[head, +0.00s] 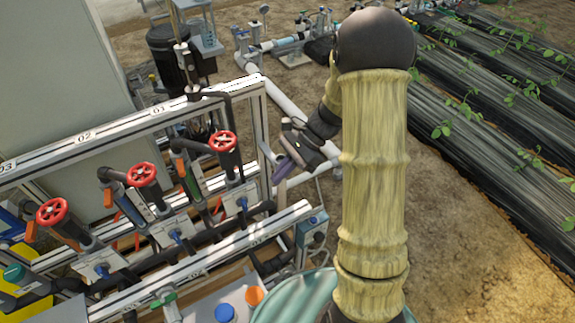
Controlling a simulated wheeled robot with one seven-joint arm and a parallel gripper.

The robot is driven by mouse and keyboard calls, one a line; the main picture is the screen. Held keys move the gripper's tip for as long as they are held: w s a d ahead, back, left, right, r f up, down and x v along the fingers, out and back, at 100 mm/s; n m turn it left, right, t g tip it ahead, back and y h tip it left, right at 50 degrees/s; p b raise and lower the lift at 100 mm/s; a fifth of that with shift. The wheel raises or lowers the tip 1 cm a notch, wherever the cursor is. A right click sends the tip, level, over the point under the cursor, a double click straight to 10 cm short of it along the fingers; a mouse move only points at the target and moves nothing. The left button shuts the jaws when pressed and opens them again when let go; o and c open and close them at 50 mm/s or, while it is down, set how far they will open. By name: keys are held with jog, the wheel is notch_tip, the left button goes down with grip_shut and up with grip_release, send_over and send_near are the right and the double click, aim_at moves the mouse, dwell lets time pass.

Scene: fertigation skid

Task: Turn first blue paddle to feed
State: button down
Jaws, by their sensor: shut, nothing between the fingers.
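Several small blue paddles sit on white plates along the skid's lower pipe row. The rightmost one (242,203), nearest the 01 label, is below and left of my gripper. The middle one (177,237) and the left one (104,270) sit further down-left. They are too small to tell which way each points. My gripper (281,168) is shut and empty, at the right end of the metal frame, apart from the paddles. My arm covers part of the view to the right.
Red handwheels (222,141) stand above the paddles, with clear tubes and dark pipes between. An aluminium rail (110,139) with number labels runs behind. A grey-blue box (312,235) stands at the lower rail's right end. Bare soil lies right of the skid.

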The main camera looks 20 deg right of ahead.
aim_at(244, 205)
jog(key=s+a+f+b, duration=0.1)
jog(key=s+a+f, duration=0.1)
jog(key=a, duration=0.5)
jog(key=shift+f, duration=0.45)
jog(key=shift+w, duration=0.1)
